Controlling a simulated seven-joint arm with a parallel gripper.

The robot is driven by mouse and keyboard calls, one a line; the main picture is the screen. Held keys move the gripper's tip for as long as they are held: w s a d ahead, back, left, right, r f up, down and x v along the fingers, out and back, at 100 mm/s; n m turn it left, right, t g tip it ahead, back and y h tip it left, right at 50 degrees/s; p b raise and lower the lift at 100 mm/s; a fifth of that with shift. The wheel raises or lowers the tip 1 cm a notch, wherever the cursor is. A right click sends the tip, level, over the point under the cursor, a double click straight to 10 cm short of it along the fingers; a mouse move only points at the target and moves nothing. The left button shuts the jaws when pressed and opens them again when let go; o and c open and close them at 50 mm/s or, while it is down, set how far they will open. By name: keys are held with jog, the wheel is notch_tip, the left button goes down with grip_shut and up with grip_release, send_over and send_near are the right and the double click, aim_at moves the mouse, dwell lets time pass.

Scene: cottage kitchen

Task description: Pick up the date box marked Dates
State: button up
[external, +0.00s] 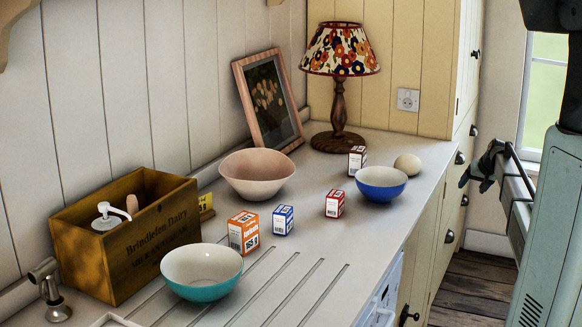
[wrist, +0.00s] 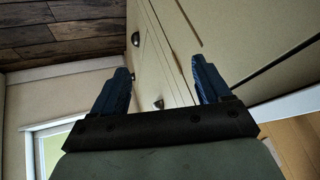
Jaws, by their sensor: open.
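Several small cartons stand on the counter in the external view: an orange and white box (external: 243,232), a blue and white box (external: 283,220), a red and white box (external: 334,204) and a white box with a dark top (external: 357,160). Their print is too small to read, so I cannot tell which is marked Dates. My gripper (external: 476,166) is off the counter's right side, apart from all the boxes. In the wrist view my gripper (wrist: 160,70) is open with nothing between its blue fingers, facing cabinet fronts; no box shows there.
A blue bowl (external: 381,188) stands close by the dark-topped box, with an egg-like object (external: 407,164) behind. A pink bowl (external: 257,182), teal bowl (external: 202,283), wooden crate (external: 132,262), lamp (external: 339,105) and leaning picture frame (external: 240,80) also stand on the counter (external: 310,260). Its front right is clear.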

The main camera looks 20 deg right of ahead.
jog(key=w+a+r+n+y, duration=0.1)
jog(key=w+r+n, duration=0.15)
jog(key=r, duration=0.45)
jog(key=w+a+r+n, duration=0.2)
jog(key=w+r, duration=0.1)
jog(key=r, duration=0.5)
notch_tip(320, 180, up, 11)
jog(key=n+g, duration=0.7)
jog(key=n, duration=2.2)
send_over(358, 148)
jog(key=shift+h, duration=0.3)
jog(key=f, duration=1.2)
jog(key=shift+s+a+f, duration=0.1)
jog(key=shift+s+f, duration=0.1)
jog(key=shift+f, duration=0.15)
jog(key=shift+c, duration=0.2)
jog(key=c, duration=1.1)
